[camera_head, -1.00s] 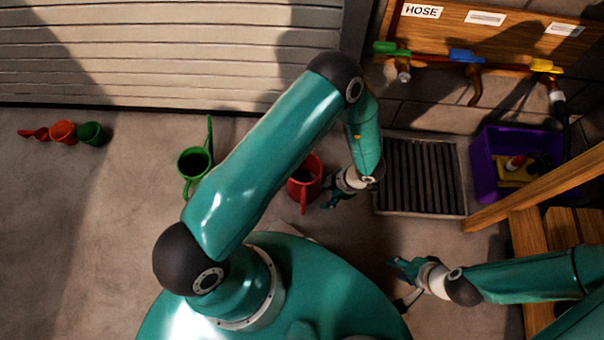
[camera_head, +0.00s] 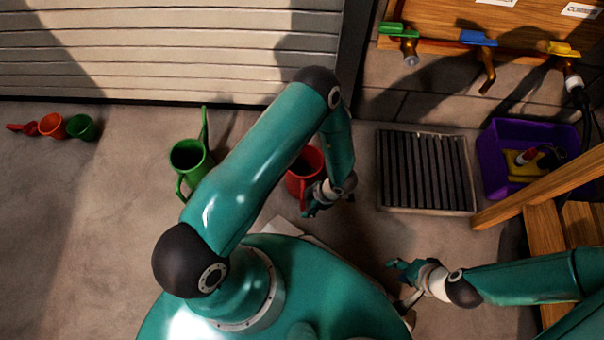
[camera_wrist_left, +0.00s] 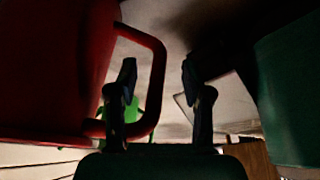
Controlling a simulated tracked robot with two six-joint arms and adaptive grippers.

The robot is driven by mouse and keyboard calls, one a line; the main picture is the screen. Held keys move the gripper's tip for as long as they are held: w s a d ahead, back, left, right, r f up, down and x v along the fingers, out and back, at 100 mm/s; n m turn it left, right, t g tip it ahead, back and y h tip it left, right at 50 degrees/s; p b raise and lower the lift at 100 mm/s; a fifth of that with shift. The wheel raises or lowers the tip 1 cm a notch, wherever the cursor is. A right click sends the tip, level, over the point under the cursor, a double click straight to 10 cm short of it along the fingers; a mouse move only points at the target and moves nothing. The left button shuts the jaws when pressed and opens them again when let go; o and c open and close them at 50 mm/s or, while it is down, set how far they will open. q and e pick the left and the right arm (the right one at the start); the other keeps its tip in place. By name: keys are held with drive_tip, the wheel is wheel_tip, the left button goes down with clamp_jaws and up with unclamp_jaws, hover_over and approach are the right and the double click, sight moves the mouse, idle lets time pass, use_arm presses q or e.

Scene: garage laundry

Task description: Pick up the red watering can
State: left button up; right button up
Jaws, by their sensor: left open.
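The red watering can (camera_head: 304,158) stands on the floor, partly hidden behind my left arm in the head view. Its handle points toward my base. My left gripper (camera_head: 313,211) is open beside the handle, at the can's lower right. In the left wrist view the red can (camera_wrist_left: 55,70) fills the left side, and the upright bar of its handle shows between the two open fingers (camera_wrist_left: 158,85). I cannot tell how deep the handle sits between them. My right gripper (camera_head: 396,268) hangs apart, right of my base; its jaw state is unclear.
A green watering can (camera_head: 189,156) stands left of my left arm. Small pots (camera_head: 81,127) lie far left near the shutter. A floor grate (camera_head: 425,170), a purple crate (camera_head: 490,160) and a wooden frame (camera_head: 540,185) are at right.

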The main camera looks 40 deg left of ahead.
use_arm(q)
drive_tip(key=x, duration=0.2)
drive_tip(key=shift+s+a+f, duration=0.1)
drive_tip(key=shift+f, duration=0.1)
